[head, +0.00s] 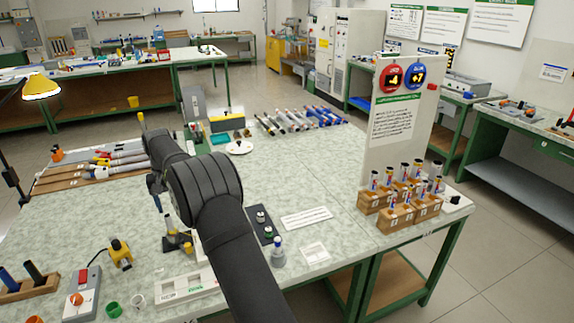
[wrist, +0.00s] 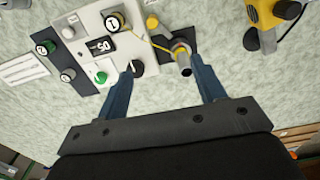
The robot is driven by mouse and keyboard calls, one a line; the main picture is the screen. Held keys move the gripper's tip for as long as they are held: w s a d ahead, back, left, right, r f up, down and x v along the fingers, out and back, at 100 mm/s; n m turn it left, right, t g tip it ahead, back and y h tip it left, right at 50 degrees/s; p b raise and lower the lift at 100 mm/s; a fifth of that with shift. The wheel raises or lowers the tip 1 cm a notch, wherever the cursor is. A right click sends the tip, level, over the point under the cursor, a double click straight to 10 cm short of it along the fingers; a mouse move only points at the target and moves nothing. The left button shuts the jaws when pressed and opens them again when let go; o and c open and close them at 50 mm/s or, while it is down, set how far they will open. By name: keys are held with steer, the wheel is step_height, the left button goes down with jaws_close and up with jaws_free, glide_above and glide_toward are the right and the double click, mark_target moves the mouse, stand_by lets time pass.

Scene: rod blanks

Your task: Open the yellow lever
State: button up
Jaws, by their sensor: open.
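A small clamp fixture with a dark base (head: 176,243) stands on the table below my arm in the head view. In the wrist view its grey metal cylinder (wrist: 182,60) lies between my fingertips, nearer the right one. A thin yellow bar (wrist: 160,47) runs from the cylinder toward a round knob marked 1, and a yellow knob (wrist: 152,22) is beside it. I cannot tell which yellow part is the lever. My gripper (wrist: 162,66) is open, with two blue fingers apart and nothing visibly held. In the head view my arm hides much of the gripper.
A white panel (wrist: 90,42) with a display and knobs lies left of the fixture. A yellow device (head: 120,254) stands to its left in the head view. Wooden blocks with upright tubes (head: 398,212) are at right. The table's right middle (head: 310,175) is clear.

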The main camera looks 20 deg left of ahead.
mark_target(188, 244)
steer(key=c, duration=0.4)
steer(key=shift+o, duration=0.2)
steer(key=f+m, duration=0.5)
steer(key=f, duration=0.1)
steer(key=d+f+m, duration=0.1)
steer(key=f+m, duration=0.4)
steer(key=d+f+m, duration=0.1)
steer(key=f+m, duration=0.4)
steer(key=f, duration=0.1)
steer(key=shift+s+d+f+m, duration=0.1)
steer(key=shift+s+f+m, duration=0.15)
steer(key=shift+f+m, duration=0.05)
jaws_close()
